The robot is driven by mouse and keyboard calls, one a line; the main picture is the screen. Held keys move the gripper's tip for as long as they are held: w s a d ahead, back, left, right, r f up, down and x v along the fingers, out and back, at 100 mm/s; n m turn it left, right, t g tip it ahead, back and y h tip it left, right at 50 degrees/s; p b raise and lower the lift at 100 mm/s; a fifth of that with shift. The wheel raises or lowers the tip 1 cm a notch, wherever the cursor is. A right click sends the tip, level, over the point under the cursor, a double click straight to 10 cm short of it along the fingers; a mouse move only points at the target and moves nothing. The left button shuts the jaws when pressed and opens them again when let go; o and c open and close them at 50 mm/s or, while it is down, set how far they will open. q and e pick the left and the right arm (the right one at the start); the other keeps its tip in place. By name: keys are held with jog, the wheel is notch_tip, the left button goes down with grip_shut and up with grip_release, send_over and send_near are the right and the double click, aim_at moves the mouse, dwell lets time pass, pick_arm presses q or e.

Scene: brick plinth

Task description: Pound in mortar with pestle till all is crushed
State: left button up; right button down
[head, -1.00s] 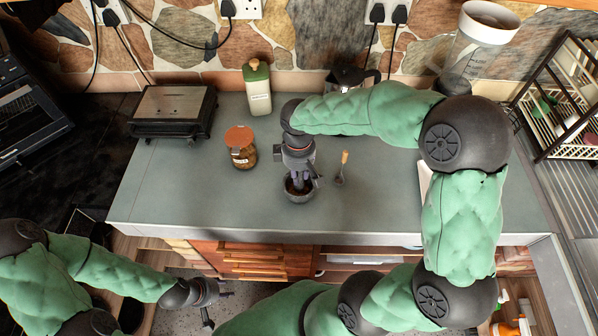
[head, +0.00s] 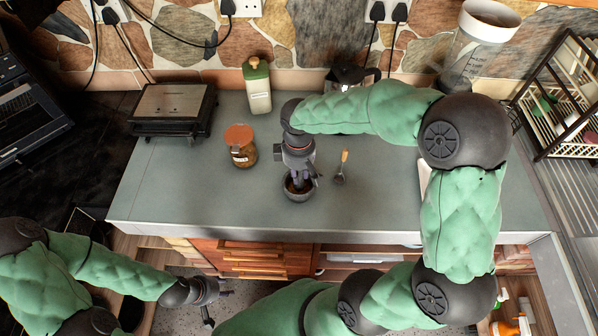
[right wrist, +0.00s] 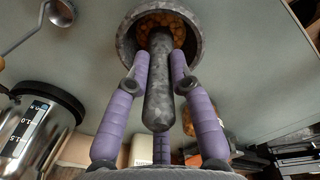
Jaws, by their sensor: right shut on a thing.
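The grey stone mortar (head: 300,196) stands on the worktop near its front edge. The right wrist view shows the mortar (right wrist: 128,48) holding several lumpy orange-brown pieces. My right gripper (head: 299,178) points down over the mortar. In the right wrist view, the right gripper (right wrist: 161,68) is shut on the dark stone pestle (right wrist: 158,95), with purple fingers on either side. The pestle's far end is inside the mortar among the pieces, and its tip is hidden. My left gripper (head: 216,300) is empty, with spread fingers, low in front of the counter.
A jar with an orange lid (head: 242,150) stands left of the mortar, and a small wooden-handled ladle (head: 342,168) lies right of it. A green-topped bottle (head: 258,88), a grill (head: 173,108) and a kettle (head: 352,76) stand behind. The worktop's left front (head: 165,195) is clear.

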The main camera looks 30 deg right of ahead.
jog(key=shift+r+p, duration=0.3)
jog(key=shift+r, duration=0.35)
jog(key=shift+f, duration=0.25)
jog(key=shift+f+b, duration=0.8)
jog(key=shift+f, duration=0.15)
jog(key=shift+r, duration=0.1)
jog(key=shift+r+p, duration=0.95)
jog(key=shift+r, duration=0.15)
jog(key=shift+f, duration=0.25)
